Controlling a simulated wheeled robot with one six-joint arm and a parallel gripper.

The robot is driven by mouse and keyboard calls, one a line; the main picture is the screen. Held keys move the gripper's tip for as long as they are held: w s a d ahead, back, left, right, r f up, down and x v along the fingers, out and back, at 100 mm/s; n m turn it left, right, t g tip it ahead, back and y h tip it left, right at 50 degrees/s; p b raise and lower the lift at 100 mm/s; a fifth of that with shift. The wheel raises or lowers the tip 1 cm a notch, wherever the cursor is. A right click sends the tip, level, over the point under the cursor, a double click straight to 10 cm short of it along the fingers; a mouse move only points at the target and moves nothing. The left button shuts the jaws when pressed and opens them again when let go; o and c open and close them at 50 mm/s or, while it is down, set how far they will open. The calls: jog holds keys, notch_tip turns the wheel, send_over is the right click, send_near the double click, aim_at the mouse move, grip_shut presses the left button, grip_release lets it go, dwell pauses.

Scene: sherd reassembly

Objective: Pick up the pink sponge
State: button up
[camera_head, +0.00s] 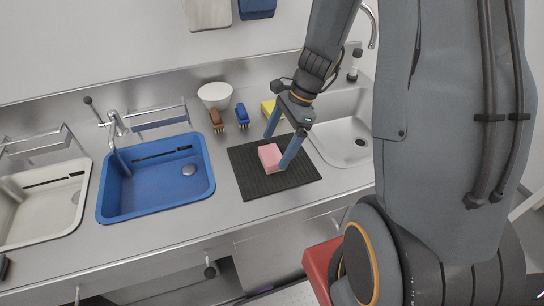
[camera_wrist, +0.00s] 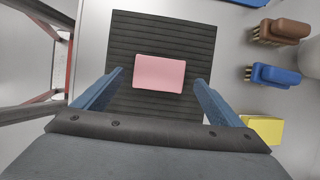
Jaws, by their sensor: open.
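The pink sponge (camera_head: 269,156) lies on the black ribbed mat (camera_head: 246,178) on the steel counter. In the wrist view the pink sponge (camera_wrist: 159,73) lies flat on the mat (camera_wrist: 155,27), in line with the space between my fingers. My gripper (camera_head: 276,152) is open and points down over the mat, with one finger on each side of the sponge in the head view. In the wrist view my gripper (camera_wrist: 160,76) shows its blue fingers spread wider than the sponge. Whether a finger touches the sponge cannot be told.
A blue basin (camera_head: 150,200) is left of the mat and a steel sink (camera_head: 345,135) right of it. Behind stand a white bowl (camera_head: 214,95), a brown brush (camera_head: 216,118) and a blue brush (camera_head: 242,114). A yellow sponge (camera_head: 269,108) lies behind my gripper.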

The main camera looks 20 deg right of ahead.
aim_at(273, 154)
jog(key=shift+x, duration=1.6)
jog(key=shift+s, duration=0.1)
jog(key=c, duration=1.2)
jog(key=shift+r, duration=0.1)
jog(key=shift+r+b, duration=0.45)
jog(key=shift+r, duration=4.5)
